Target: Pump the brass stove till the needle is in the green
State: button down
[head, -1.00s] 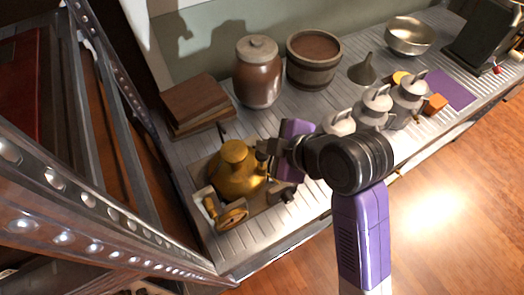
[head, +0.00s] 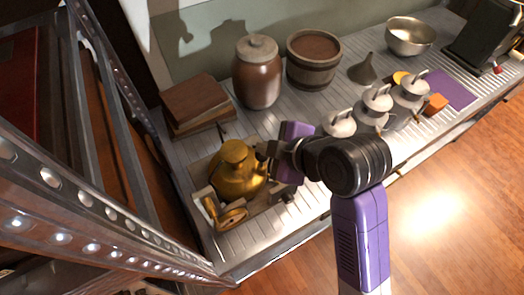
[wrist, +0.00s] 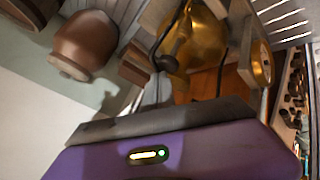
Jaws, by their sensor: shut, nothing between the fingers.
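The brass stove (head: 237,170) is a rounded golden body on a low wooden base at the near left end of the counter. A brass wheel-like round part (head: 232,217) is at its front; it also shows in the wrist view (wrist: 262,63). A small dark part (head: 288,196) sits at the right of the base. My gripper (head: 264,161) is shut and empty, close against the stove's right side; I cannot tell whether it touches. In the wrist view a dark rounded knob (wrist: 166,62) lies in front of the brass body. No gauge needle or green zone is readable.
Brown books (head: 196,103), a lidded brown jar (head: 257,72) and a wooden tub (head: 313,58) stand behind. A metal shelf frame (head: 90,200) rises at the left.

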aim_at(266, 159)
jog(key=shift+s+d+f+b, duration=0.1)
jog(key=shift+f+b, duration=0.2)
jog(key=shift+f, duration=0.25)
jog(key=shift+s+d+f+b, duration=0.1)
jog(key=shift+f+b, duration=0.2)
jog(key=shift+f, duration=0.25)
dwell(0.3)
jog(key=shift+s+a+f+b, duration=0.1)
jog(key=shift+s+f+b, duration=0.1)
jog(key=shift+f+b, duration=1)
dwell(1.4)
jog(key=shift+f, duration=0.15)
dwell(0.4)
jog(key=shift+w+r+p, duration=0.1)
jog(key=shift+r+p, duration=0.5)
jog(key=shift+p, duration=0.3)
jog(key=r+p, duration=0.4)
jog(key=shift+w+r, duration=0.1)
jog(key=shift+w, duration=0.25)
jog(key=shift+r+p, duration=0.45)
jog(key=shift+r, duration=0.15)
jog(key=shift+r, duration=0.15)
